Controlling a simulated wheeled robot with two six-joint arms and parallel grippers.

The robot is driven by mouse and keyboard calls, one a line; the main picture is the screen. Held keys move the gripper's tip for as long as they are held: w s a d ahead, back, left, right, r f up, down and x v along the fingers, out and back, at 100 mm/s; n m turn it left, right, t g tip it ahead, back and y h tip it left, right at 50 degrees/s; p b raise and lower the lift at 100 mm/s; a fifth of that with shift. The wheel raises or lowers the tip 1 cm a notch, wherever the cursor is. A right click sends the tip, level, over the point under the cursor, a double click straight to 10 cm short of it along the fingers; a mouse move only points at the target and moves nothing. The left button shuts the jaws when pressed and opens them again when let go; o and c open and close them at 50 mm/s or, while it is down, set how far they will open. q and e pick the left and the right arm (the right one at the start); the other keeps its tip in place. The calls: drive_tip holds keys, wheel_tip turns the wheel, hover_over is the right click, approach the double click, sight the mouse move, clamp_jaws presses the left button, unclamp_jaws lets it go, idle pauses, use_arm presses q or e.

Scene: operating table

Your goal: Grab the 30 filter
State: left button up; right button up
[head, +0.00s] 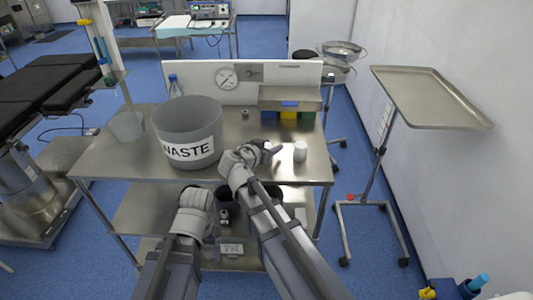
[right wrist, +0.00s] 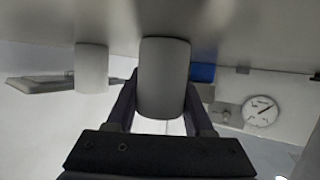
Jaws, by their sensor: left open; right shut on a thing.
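My right gripper (head: 268,149) reaches over the steel table's front right part. It is shut on a pale cylindrical filter (right wrist: 164,80), which stands between its fingers in the right wrist view. No number is readable on it. The head view hides most of this filter behind the gripper. A second white cylinder (head: 300,151) stands on the table just right of the gripper; it also shows in the right wrist view (right wrist: 91,68), apart from the held one. My left gripper (head: 196,200) is open in front of the table's front edge, its fingers hard to make out.
A large grey WASTE bin (head: 188,125) stands left of my right gripper. Behind are a rack with coloured bins (head: 290,103) and a panel with a gauge (head: 226,77). A tray stand (head: 428,97) is at right. The lower shelf holds dark containers.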

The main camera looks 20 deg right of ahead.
clamp_jaws()
drive_tip(key=shift+r, duration=0.1)
wheel_tip(320, 180, up, 10)
drive_tip(key=p, duration=1)
